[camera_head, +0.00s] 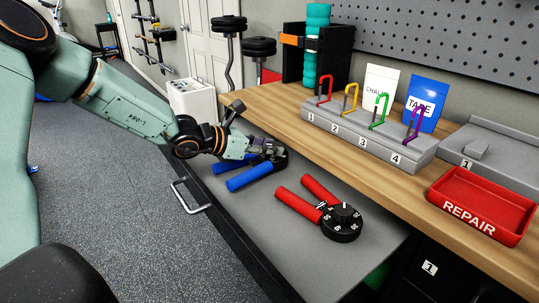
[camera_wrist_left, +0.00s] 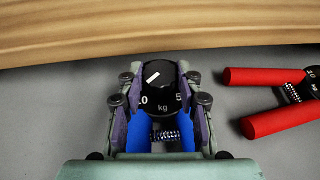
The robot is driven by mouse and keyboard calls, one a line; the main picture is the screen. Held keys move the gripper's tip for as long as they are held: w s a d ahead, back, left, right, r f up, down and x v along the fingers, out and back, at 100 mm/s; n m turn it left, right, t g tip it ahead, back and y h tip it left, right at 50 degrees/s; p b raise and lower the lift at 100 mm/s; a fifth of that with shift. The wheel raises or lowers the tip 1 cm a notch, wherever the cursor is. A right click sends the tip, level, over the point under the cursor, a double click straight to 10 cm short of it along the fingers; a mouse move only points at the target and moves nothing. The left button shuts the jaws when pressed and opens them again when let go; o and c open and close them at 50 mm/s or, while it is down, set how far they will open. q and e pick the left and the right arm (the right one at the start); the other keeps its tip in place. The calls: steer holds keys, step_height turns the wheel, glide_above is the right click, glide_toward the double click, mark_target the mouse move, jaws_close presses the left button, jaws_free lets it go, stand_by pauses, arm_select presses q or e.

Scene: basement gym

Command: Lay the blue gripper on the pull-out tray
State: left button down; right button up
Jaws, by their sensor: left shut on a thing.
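The blue gripper (camera_head: 250,178) is a hand gripper with two blue handles, a black dial head and a spring. It is at the grey pull-out tray (camera_head: 225,205), near its left end; I cannot tell whether it touches the surface. My left gripper (camera_head: 262,150) is shut on it. In the left wrist view the blue gripper (camera_wrist_left: 160,95) sits between the two fingers of my left gripper (camera_wrist_left: 158,92), its dial facing up and its handles partly hidden. My right gripper is not in view.
A red-handled gripper (camera_head: 310,198) with a black dial lies on the tray to the right. The wooden bench top (camera_head: 275,113) is above the tray's back edge, with a numbered hook rack (camera_head: 345,135) and a red REPAIR bin (camera_head: 480,205). Bare tray shows in front of both grippers.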

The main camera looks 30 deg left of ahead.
arm_select(q)
steer(key=shift+w+a+f+b, duration=0.1)
steer(key=shift+w+f+b, duration=0.25)
steer(key=shift+f, duration=0.45)
steer(key=shift+s+r, duration=0.15)
steer(key=shift+r, duration=0.1)
steer(key=shift+f, duration=0.3)
steer(key=c, duration=1.3)
jaws_free()
steer(key=o, duration=0.4)
steer(key=shift+r, duration=0.1)
